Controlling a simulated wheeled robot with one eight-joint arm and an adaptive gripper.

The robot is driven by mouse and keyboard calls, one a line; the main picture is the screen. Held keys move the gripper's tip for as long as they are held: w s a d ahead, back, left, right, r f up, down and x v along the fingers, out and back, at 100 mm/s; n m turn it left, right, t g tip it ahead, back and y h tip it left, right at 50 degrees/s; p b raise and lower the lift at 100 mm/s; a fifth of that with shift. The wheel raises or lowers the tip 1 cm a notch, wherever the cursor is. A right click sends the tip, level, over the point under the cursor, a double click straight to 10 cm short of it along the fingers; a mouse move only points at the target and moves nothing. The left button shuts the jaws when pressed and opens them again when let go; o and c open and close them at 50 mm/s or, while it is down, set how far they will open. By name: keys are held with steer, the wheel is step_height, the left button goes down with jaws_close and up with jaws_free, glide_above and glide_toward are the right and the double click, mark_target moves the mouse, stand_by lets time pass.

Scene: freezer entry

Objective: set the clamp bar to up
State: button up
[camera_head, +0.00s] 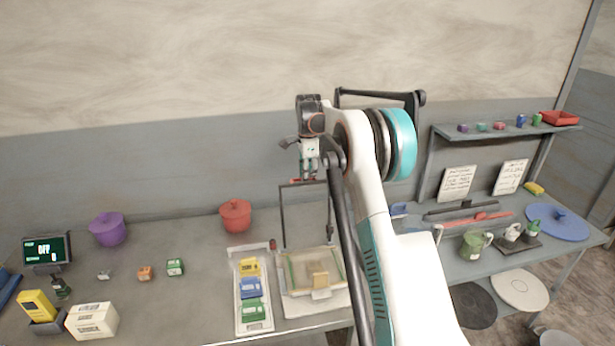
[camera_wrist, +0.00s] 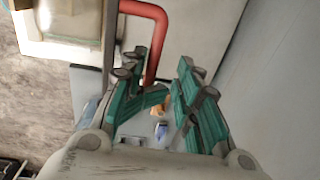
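The clamp bar (camera_head: 283,215) is a thin dark frame that stands roughly upright above a pale press-like base (camera_head: 318,300), with a short red part at its top. My gripper (camera_head: 309,177) is at the top of this frame, close to the red part. In the wrist view, a bent red bar (camera_wrist: 159,40) runs down towards my gripper (camera_wrist: 168,105), near the left finger. The teal fingers are apart with a gap between them. I cannot tell whether they touch the bar. My arm hides part of the right side of the base.
A white tray (camera_head: 237,300) with yellow, blue and green packs lies left of the base. A red pot (camera_head: 236,216) and a purple pot (camera_head: 108,229) stand further left. A shelf (camera_head: 490,133) and a second counter with mugs are at the right.

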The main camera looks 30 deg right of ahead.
step_height(320, 180, up, 12)
steer(key=shift+s+f, duration=0.2)
steer(key=shift+s, duration=0.15)
steer(key=shift+a, duration=0.1)
